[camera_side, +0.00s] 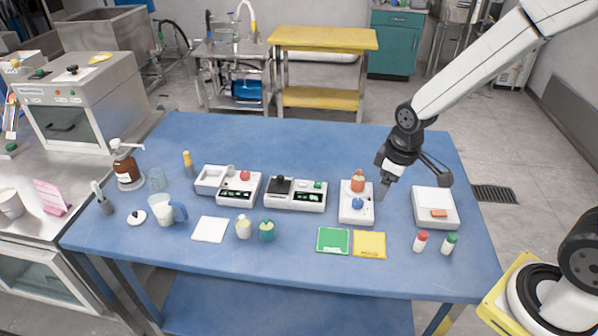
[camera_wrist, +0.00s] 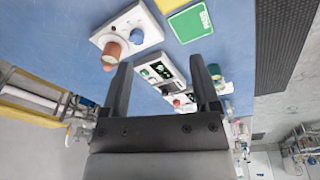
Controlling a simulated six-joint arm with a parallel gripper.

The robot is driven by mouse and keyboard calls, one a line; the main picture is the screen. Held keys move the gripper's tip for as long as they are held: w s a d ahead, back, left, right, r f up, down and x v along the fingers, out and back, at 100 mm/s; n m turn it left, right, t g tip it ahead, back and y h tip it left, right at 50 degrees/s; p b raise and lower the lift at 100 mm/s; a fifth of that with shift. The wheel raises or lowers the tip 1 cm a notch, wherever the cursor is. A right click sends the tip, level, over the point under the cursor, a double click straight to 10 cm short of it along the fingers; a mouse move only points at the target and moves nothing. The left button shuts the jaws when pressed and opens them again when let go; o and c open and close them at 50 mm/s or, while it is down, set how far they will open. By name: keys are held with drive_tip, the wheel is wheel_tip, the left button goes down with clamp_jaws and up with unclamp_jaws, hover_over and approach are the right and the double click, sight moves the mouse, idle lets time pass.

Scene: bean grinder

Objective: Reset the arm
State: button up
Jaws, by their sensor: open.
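My gripper (camera_side: 415,187) is over the right part of the blue table, with its fingers apart and nothing between them. In the wrist view, my gripper (camera_wrist: 160,85) shows two dark fingers spread wide. Just left of it in the side view stands a white device (camera_side: 348,215) with an orange-brown top (camera_side: 358,181) and a blue knob (camera_side: 357,203). The same device shows at the upper left of the wrist view (camera_wrist: 148,29). To the right of my gripper is a white box (camera_side: 432,196) with an orange block (camera_side: 439,213) on it.
The blue table (camera_side: 290,150) also bears two button panels (camera_side: 245,198) (camera_side: 294,207), green (camera_side: 333,240) and yellow (camera_side: 369,245) cards, small capped bottles (camera_side: 420,241), a glass pitcher (camera_side: 165,211) and a brown pump bottle (camera_side: 128,170). The table's back strip is clear.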

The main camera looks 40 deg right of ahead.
drive_tip(key=s+a+r+m+t, duration=0.1)
drive_tip(key=s+m, duration=0.3)
drive_tip(key=s, duration=0.2)
drive_tip(key=shift+s+a+r, duration=0.15)
drive_tip(key=shift+s, duration=0.2)
